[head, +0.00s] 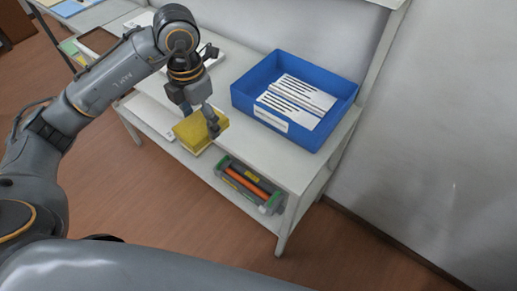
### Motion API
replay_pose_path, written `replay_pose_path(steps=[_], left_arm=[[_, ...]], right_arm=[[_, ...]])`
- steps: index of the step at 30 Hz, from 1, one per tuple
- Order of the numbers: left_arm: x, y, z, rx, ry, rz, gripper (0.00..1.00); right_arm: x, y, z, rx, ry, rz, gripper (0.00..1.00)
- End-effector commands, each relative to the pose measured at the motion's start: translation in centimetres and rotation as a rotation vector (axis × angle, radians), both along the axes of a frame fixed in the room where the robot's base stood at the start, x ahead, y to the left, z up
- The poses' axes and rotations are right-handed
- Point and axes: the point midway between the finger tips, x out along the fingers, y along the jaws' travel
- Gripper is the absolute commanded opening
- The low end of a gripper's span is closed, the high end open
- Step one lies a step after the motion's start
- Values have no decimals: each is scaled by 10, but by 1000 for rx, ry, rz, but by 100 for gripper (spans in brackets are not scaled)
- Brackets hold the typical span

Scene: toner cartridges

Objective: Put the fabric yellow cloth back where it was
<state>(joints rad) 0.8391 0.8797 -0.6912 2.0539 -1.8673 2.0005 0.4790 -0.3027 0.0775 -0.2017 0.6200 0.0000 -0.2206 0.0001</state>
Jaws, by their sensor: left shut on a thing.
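The yellow cloth (198,131) shows in the head view as a folded yellow block near the front edge of the white shelf unit. My left gripper (203,122) is shut on it, with one finger in front of its right part. I cannot tell whether the cloth touches the shelf top or hangs just in front of its edge. My right gripper is not in view.
A blue bin (335,116) with white printed sheets stands on the top shelf (258,150), right of the cloth. A toner cartridge (247,187) with orange and green parts lies on the lower shelf. The wall is at the right.

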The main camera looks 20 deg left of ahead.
Motion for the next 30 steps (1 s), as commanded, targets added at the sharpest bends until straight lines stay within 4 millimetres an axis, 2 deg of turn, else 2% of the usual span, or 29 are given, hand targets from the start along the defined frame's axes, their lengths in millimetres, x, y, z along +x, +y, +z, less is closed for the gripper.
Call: replay_pose_path(steps=[4,8,16,19,24,30], left_arm=[[4,-4,1,-5,0,75,49],[18,-24,-7,-8,3,79,49],[57,-77,-37,-6,4,79,49],[66,-88,-60,-3,5,80,49],[79,-102,-83,-3,2,81,49],[84,-109,-95,-3,1,80,49]], right_arm=[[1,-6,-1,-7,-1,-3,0],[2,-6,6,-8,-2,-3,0],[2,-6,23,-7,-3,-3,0],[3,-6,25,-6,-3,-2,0],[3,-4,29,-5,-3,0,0],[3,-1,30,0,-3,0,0]])
